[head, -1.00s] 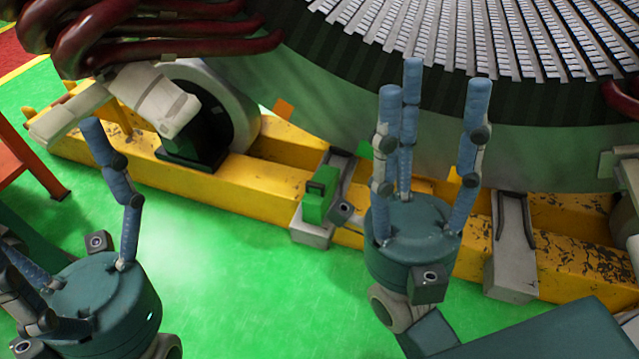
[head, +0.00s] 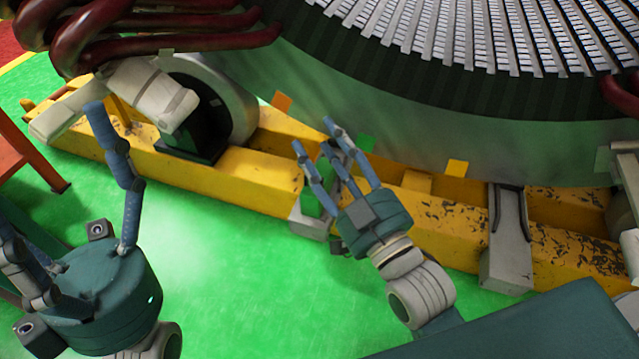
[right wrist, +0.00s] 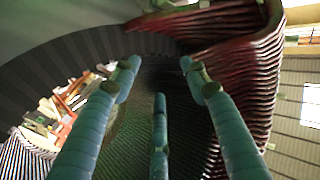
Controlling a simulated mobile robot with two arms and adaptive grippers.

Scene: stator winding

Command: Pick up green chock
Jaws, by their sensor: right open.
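The green chock (head: 309,204) sits on a grey bracket at the yellow beam in the head view. It is partly hidden behind the fingers of my right gripper (head: 318,142). That gripper is open, with its three fingers pointing up and left across the chock; I cannot tell whether they touch it. In the right wrist view the fingers (right wrist: 160,80) are apart with nothing between them, and the chock does not show. My left gripper (head: 52,180) is at the lower left, fingers spread and empty, away from the chock.
The large stator (head: 430,130) rises behind the yellow beam (head: 240,184). A second grey bracket (head: 507,245) stands to the right. A white-and-black roller unit (head: 215,115) is at the left, with dark red bars above. The green floor (head: 230,270) in front is clear.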

